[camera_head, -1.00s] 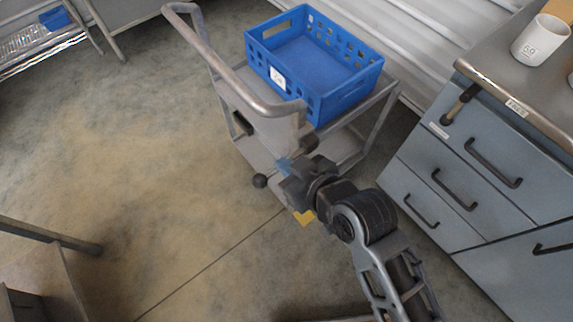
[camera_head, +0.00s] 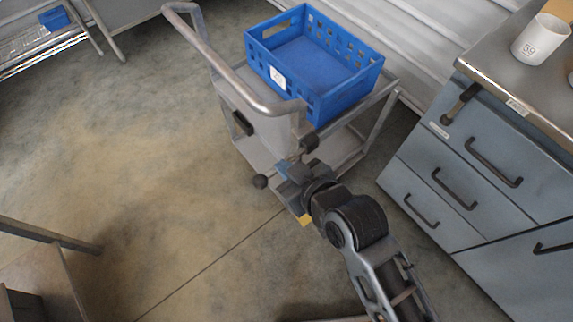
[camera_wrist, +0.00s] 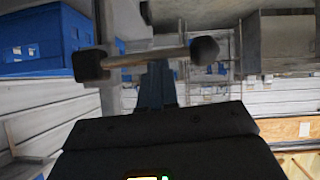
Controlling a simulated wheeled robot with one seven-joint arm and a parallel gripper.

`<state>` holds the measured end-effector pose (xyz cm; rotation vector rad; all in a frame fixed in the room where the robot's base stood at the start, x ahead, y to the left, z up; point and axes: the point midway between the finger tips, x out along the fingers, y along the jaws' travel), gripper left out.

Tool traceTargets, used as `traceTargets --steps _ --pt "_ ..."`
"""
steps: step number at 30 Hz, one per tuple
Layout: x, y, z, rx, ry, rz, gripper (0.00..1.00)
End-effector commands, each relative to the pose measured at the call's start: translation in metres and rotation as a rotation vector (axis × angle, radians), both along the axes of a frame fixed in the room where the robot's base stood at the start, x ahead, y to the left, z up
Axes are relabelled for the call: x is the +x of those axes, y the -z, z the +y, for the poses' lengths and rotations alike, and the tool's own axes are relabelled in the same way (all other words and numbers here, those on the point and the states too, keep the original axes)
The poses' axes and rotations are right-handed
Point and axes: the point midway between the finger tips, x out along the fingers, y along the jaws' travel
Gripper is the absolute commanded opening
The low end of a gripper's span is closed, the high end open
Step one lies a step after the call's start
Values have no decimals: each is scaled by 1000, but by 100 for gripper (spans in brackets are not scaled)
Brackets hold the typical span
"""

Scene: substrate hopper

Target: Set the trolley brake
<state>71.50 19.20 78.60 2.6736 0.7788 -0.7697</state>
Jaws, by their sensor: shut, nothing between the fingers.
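The grey trolley (camera_head: 262,146) stands at the middle top, with a tubular push handle. Low on its near side is a metal bar with a black knob (camera_head: 261,181) at one end and a black block (camera_head: 309,143) at the other; it looks like the brake lever. In the wrist view this bar (camera_wrist: 150,57) runs across the upper middle, nearly level. My gripper (camera_head: 284,167) is shut and empty, close beside the bar. Its fingertips also show in the wrist view (camera_wrist: 156,72), just under the bar; I cannot tell whether they touch it.
A blue crate (camera_head: 316,94) sits on the trolley's top shelf. A grey drawer cabinet (camera_head: 466,183) with a white cup (camera_head: 540,39) on top stands at the right, near my arm. The floor (camera_head: 130,140) left of the trolley is clear.

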Motion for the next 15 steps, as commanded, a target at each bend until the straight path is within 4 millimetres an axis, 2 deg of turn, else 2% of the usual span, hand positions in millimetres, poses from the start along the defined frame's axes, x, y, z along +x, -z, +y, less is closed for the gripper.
traceTargets --steps 8,15 --pt "-1 11 1 -77 0 -48 0" --pt "-1 32 1 -235 -1 -155 0"
